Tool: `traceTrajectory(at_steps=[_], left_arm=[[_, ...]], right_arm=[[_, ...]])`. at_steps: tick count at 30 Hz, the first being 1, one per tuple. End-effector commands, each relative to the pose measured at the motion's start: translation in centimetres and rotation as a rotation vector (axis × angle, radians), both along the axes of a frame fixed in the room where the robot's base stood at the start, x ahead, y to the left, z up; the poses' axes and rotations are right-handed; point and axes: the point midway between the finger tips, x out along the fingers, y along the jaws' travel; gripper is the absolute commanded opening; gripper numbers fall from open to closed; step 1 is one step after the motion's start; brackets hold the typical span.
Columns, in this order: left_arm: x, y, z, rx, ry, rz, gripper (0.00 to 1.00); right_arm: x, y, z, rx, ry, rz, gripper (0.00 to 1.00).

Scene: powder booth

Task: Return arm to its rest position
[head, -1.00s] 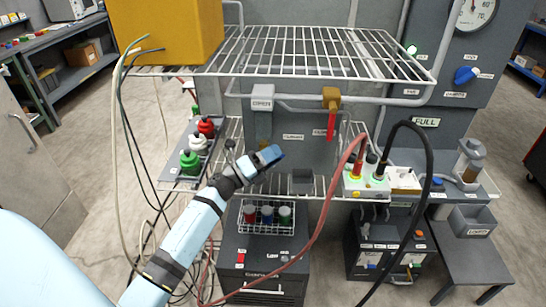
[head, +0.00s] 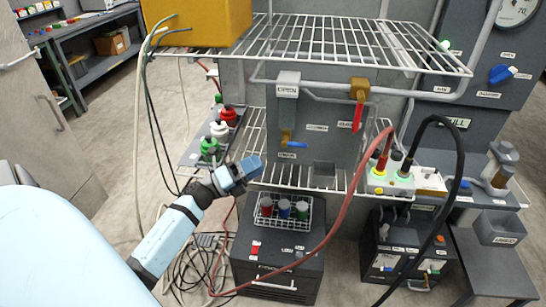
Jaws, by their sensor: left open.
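My left arm comes in from the lower left in the head view. Its pale blue forearm (head: 168,240) slopes up to a dark wrist and a blue-grey left gripper (head: 254,167). The gripper is open, with nothing visible in it. It is in front of the wire shelf, left of a small blue-handled valve (head: 292,145) and apart from it in the picture. It appears above the wire basket of coloured-top bottles (head: 284,209). My right gripper is not in view.
A wire rack (head: 345,45) with a yellow box (head: 197,18) spans the top. Bottles with red, white and green caps (head: 220,130) stand left of the gripper. A red hose (head: 340,215) and black hose (head: 460,165) loop at right. Loose cables hang at left.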

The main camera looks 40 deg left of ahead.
Motion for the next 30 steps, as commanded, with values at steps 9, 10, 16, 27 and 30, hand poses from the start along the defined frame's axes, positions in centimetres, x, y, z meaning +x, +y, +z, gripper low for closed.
traceTrajectory(at_steps=[9, 10, 16, 27, 30], left_arm=[[-1.5, 0.8, -0.6, 0.000, 0.000, 0.000, 0.40], [-1.5, 0.8, -0.6, -0.001, -0.001, 0.000, 0.40], [-1.5, 0.8, -0.6, 0.000, 0.000, 0.000, 0.40], [-1.6, -0.1, -0.6, -0.094, 0.043, 0.006, 0.40], [-2.1, -2.1, -1.2, -0.336, 0.164, 0.027, 0.40]], right_arm=[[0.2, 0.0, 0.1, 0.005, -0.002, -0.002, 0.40], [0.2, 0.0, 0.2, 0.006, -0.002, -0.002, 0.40], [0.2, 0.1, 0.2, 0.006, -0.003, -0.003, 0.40], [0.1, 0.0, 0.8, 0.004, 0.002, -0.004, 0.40], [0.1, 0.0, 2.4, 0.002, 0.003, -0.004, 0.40]])
